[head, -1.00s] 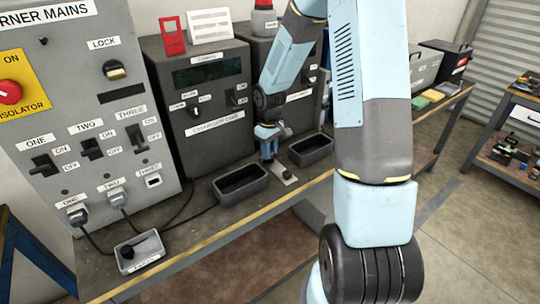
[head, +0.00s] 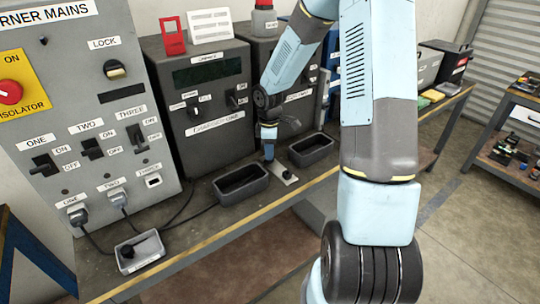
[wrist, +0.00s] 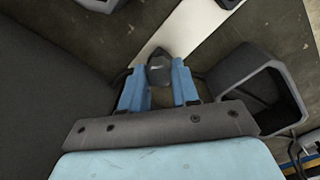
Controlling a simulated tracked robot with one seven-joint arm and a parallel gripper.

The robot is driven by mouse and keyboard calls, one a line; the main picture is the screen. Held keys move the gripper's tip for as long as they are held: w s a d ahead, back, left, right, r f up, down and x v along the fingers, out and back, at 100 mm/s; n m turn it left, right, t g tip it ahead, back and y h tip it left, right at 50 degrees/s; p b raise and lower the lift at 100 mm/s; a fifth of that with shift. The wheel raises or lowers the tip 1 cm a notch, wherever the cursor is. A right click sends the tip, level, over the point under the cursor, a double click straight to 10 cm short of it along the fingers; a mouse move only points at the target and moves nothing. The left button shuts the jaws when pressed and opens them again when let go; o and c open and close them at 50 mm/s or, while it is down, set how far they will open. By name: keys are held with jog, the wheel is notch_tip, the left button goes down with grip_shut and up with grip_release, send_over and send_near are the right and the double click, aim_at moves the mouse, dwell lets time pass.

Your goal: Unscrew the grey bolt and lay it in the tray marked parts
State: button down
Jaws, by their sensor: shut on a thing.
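My gripper (head: 269,156) points down at a pale plate (head: 287,179) on the bench, between two dark open trays. In the wrist view its two blue fingers (wrist: 160,86) are closed around a dark grey piece, which looks like the grey bolt (wrist: 159,70). The pale plate (wrist: 185,32) lies behind it there. I cannot tell whether the bolt is still seated in the plate. One dark tray (head: 240,194) is left of the gripper and another (head: 312,158) is right of it. I cannot read a parts mark on either.
A small grey tray (head: 150,262) with a black item and an unreadable label stands at the front left. Cables run from the switch panel (head: 85,130) across the bench. A large dark unit (head: 208,125) stands close behind the gripper. The bench's yellow front edge (head: 215,236) is near.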

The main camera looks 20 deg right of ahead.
jog(key=n, duration=0.4)
jog(key=shift+d+n, duration=0.1)
jog(key=shift+n, duration=0.2)
jog(key=n, duration=0.4)
jog(key=shift+w+r+n, duration=0.1)
jog(key=shift+n, duration=0.9)
